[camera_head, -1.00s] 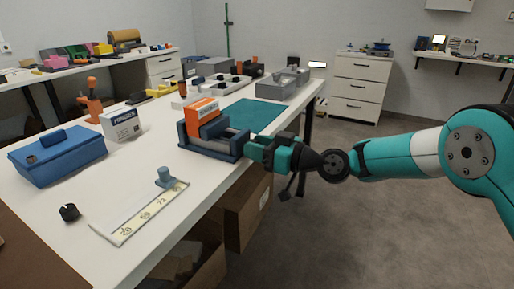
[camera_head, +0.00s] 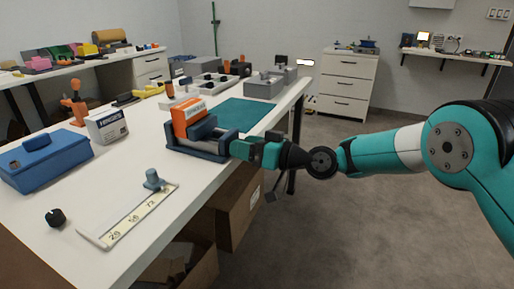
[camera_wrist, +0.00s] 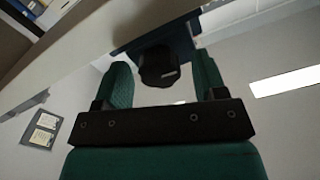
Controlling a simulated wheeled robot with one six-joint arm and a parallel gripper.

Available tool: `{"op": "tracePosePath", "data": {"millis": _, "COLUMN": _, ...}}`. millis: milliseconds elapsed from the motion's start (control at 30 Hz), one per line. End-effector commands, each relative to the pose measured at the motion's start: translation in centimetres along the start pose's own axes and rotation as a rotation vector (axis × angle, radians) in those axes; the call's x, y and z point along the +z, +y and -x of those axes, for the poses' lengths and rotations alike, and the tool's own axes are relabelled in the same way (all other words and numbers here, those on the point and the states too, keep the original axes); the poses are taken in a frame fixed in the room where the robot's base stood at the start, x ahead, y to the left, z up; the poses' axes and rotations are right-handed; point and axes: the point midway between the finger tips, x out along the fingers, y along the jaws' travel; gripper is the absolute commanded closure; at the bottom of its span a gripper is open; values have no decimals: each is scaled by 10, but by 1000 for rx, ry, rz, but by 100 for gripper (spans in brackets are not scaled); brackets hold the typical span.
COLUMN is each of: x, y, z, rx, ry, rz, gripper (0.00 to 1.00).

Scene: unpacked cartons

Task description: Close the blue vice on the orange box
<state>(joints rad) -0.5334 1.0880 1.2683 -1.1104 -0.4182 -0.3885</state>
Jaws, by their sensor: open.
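The blue vice (camera_head: 212,153) sits at the right edge of the white table. The orange box (camera_head: 189,112) stands upright between its jaws, and its lower part is hidden by the near jaw (camera_head: 203,128). I cannot tell whether that jaw touches the box. My gripper (camera_head: 238,149) is at the vice's right end, level with its screw side. In the wrist view my gripper (camera_wrist: 163,76) is open, its two green fingers on either side of the vice's dark knob (camera_wrist: 158,67). The fingers look apart from the knob.
On the table are a blue toolbox (camera_head: 45,160), a white box (camera_head: 107,126), a ruler-like plate (camera_head: 128,215) and a black knob (camera_head: 56,217). A green mat (camera_head: 245,114) lies behind the vice. Cardboard cartons (camera_head: 240,208) stand below the table edge.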

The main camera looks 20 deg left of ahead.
Motion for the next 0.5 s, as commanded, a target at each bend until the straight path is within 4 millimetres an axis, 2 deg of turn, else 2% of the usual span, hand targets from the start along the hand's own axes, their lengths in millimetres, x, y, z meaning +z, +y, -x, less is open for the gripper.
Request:
{"op": "tracePosePath", "data": {"millis": 133, "x": 0, "y": 0, "z": 3, "rx": 1, "ry": 0, "rz": -1, "gripper": 35}}
{"op": "tracePosePath", "data": {"millis": 267, "x": 0, "y": 1, "z": 18, "rx": 3, "ry": -1, "rz": -3, "gripper": 35}}
{"op": "tracePosePath", "data": {"millis": 500, "x": 0, "y": 2, "z": 75, "rx": 6, "ry": -1, "rz": -4, "gripper": 35}}
